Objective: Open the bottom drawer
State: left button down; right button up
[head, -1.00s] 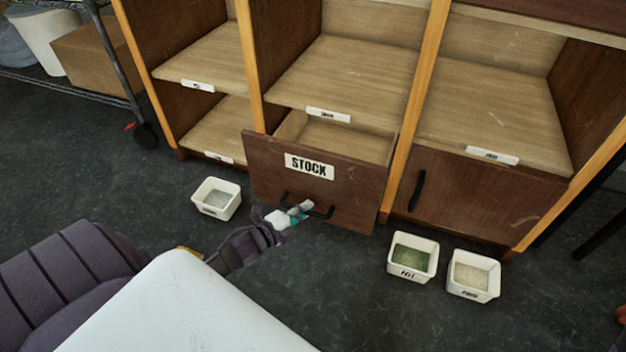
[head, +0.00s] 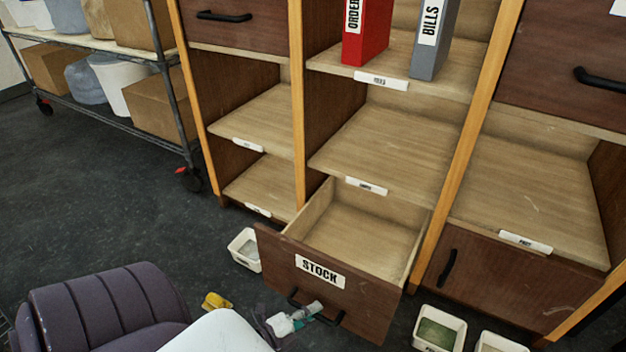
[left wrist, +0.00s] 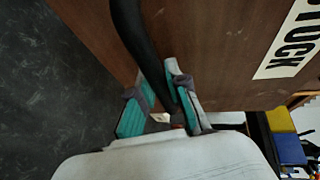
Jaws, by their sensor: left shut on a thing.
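The bottom drawer (head: 320,262), with a dark brown front and a STOCK label, is pulled well out of the middle column of the cabinet. Its light wooden inside shows and looks empty. Its black bar handle (head: 332,318) is low on the front. My left gripper (head: 306,313) is shut on this handle. In the left wrist view, the handle (left wrist: 130,35) runs down between the teal-padded fingers (left wrist: 165,105), close to the drawer front. My right gripper is not in view.
White bins stand on the floor: one (head: 245,250) left of the drawer, one with green contents (head: 438,330) and another (head: 500,343) to its right. A purple padded seat (head: 105,310) is at lower left. A wire rack (head: 150,90) stands at back left.

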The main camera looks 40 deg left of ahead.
pick_arm(q)
jog(key=c, duration=1.1)
grip_release()
jog(key=shift+c, duration=0.2)
jog(key=v, duration=1.2)
